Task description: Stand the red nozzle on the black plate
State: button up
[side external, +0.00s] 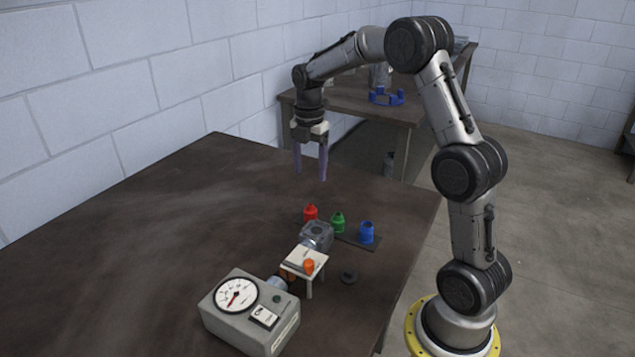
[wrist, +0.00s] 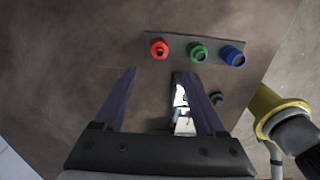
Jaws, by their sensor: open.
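The red nozzle (side external: 310,212) stands upright at the left end of a thin black plate (side external: 352,240). In the wrist view the red nozzle (wrist: 159,48) shows its round open top, on the left end of the plate (wrist: 179,52). A green nozzle (side external: 337,222) and a blue nozzle (side external: 366,232) stand in the same row on the plate. My gripper (side external: 310,174) is open and empty, pointing down above the table behind the row. In the wrist view my gripper's purple fingers (wrist: 160,72) are apart with nothing between them.
A white stand (side external: 304,262) bears an orange piece (side external: 309,266). A gauge box (side external: 250,312) stands in front. A small black disc (side external: 348,277) lies to the right. The table's left side is clear.

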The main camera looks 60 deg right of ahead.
jog(key=s+a+r+m+t, duration=0.3)
jog(key=s+a+r+m, duration=0.65)
jog(key=s+a, duration=0.3)
jog(key=s+a+m+t, duration=0.1)
jog(key=s+a+m, duration=0.2)
jog(key=s, duration=0.3)
jog(key=s+a+f+m+t, duration=0.1)
jog(key=s+a+m, duration=0.2)
jog(key=s+m, duration=0.2)
jog(key=shift+s+f+t, duration=0.3)
jog(key=shift+s, duration=0.25)
